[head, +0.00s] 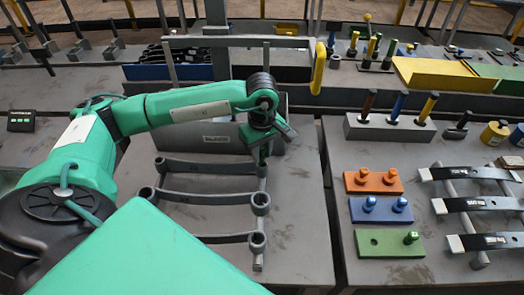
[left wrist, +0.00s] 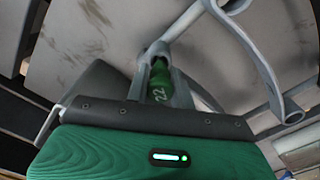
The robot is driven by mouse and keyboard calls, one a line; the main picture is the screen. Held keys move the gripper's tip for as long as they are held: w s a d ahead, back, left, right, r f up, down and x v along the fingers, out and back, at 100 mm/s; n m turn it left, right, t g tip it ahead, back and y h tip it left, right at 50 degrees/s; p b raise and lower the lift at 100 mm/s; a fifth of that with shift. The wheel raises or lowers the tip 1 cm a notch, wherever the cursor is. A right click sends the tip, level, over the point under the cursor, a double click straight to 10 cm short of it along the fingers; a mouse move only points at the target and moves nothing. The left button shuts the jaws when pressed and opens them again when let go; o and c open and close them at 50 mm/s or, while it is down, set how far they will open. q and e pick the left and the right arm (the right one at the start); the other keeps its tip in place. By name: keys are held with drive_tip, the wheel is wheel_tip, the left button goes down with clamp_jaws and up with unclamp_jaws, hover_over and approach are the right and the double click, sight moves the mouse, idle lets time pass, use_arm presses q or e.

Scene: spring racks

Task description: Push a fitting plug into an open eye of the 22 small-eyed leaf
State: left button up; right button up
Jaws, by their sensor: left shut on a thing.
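My left gripper (head: 268,135) is shut on a green plug marked 22. The plug (left wrist: 159,82) shows between the grey fingers in the left wrist view. The gripper is over the right end of the farthest grey leaf (head: 210,168) on the rack. In the wrist view the plug's far end is at or close to a grey eye (left wrist: 156,49); how far in it is, I cannot tell. Two nearer leaves (head: 208,197) (head: 222,238) have ring-shaped eyes. A green block (head: 390,245) holds one green plug (head: 411,238) beside an empty hole. My right gripper is not in view.
An orange block (head: 373,182) and a blue block (head: 380,211) with plugs stand to the right. Black-banded leaves (head: 485,205) lie beyond them. A grey block (head: 390,130) holds several handled tools.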

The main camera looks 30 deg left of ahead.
use_arm(q)
drive_tip(key=shift+b, duration=0.35)
idle(0.7)
drive_tip(key=shift+b, duration=0.4)
idle(0.5)
drive_tip(key=shift+f, duration=0.1)
drive_tip(key=shift+f+b, duration=0.25)
drive_tip(key=shift+b, duration=0.15)
drive_tip(key=shift+f+b, duration=0.85)
drive_tip(key=shift+b, duration=0.05)
